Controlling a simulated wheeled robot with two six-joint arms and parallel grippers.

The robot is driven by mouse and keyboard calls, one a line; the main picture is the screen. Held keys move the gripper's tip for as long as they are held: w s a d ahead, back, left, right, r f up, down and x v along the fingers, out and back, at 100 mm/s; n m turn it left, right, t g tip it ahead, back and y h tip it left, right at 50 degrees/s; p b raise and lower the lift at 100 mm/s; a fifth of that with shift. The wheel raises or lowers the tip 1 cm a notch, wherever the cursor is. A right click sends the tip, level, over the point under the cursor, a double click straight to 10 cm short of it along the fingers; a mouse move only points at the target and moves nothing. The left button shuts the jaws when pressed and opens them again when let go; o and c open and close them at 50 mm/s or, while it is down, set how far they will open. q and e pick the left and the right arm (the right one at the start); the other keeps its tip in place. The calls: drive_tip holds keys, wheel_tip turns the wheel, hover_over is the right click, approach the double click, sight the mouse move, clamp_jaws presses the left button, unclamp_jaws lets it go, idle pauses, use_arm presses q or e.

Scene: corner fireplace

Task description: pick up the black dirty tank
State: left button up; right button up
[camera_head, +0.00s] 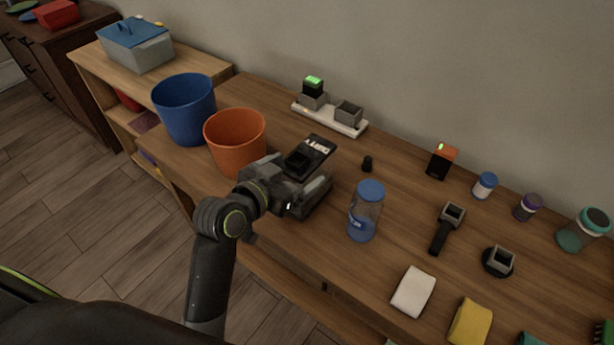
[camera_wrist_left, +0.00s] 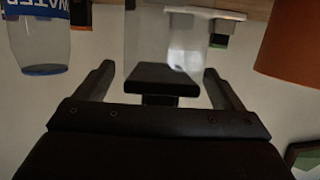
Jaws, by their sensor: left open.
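The black tank (camera_head: 318,145), with white lettering on its top, stands on the wooden table beside the orange bin. My left gripper (camera_head: 305,166) is at its near side, low over the table, and partly hides it. In the left wrist view my left gripper (camera_wrist_left: 160,85) is open, one finger on each side. A black block (camera_wrist_left: 160,80) with a pale see-through part above it lies between the fingers, apparently the tank; I cannot tell whether they touch it. My right gripper is not in view.
An orange bin (camera_head: 236,140) and a blue bin (camera_head: 186,108) stand close on the left. A blue-lidded water jar (camera_head: 366,212) stands close on the right. A white charger tray (camera_head: 330,118) is behind. A black tool (camera_head: 441,235) lies farther right.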

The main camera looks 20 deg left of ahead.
use_arm(q)
drive_tip(key=shift+x, duration=1.9)
drive_tip(key=shift+a+f, duration=0.1)
drive_tip(key=shift+c, duration=0.3)
drive_tip(key=c, duration=1.5)
drive_tip(key=shift+c, duration=0.2)
